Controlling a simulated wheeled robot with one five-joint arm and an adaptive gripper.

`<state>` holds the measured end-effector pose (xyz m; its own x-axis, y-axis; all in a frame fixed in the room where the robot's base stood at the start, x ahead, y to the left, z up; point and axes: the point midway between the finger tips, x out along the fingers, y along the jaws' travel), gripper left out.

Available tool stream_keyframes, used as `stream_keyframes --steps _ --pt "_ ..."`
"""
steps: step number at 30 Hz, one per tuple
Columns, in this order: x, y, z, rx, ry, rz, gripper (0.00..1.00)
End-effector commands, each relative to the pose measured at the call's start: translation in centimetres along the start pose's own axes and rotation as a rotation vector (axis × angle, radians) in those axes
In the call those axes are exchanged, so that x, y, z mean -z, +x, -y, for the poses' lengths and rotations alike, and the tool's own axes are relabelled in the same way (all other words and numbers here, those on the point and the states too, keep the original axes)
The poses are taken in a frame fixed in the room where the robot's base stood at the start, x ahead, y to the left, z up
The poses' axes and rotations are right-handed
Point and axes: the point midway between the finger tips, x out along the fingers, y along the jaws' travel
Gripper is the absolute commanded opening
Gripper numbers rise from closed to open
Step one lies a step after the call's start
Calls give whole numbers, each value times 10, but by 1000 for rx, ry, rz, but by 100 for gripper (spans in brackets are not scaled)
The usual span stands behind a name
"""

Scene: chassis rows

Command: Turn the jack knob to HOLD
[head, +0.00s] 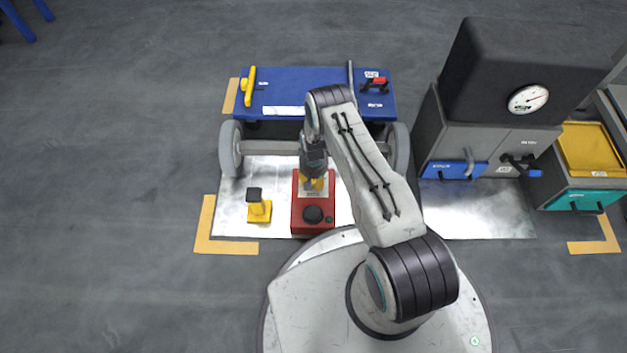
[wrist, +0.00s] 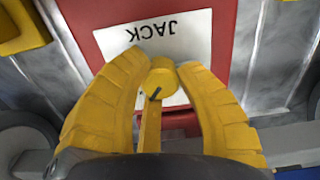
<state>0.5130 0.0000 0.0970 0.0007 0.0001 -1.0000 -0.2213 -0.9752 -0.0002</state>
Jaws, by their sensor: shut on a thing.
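The red jack box (head: 300,222) stands on the metal plate, just in front of the blue chassis. It bears a white label (wrist: 182,40) reading JACK, upside down in the wrist view. My gripper (head: 313,184) points down at the far part of its top. In the wrist view the yellow fingers (wrist: 160,88) are shut around the yellow jack knob (wrist: 162,74), one on each side. A narrow yellow bar with a dark mark runs from the knob toward my palm. The fingers cover part of the label. I cannot read a HOLD mark or the knob's setting.
A round black knob (head: 313,214) sits on the near part of the red box. The blue chassis (head: 300,88) lies beyond, with grey wheels. Grey cabinets (head: 487,140) stand right.

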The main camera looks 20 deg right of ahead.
Motion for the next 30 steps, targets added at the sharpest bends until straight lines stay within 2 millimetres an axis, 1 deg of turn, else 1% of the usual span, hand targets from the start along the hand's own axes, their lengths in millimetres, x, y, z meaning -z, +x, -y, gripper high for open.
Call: stream_keyframes --steps 9,24,25,30 --pt "-1 1 0 0 92 0 0" --pt "-1 1 0 0 106 0 0" --pt "0 1 0 0 106 0 33" --pt "0 1 0 0 106 0 48"
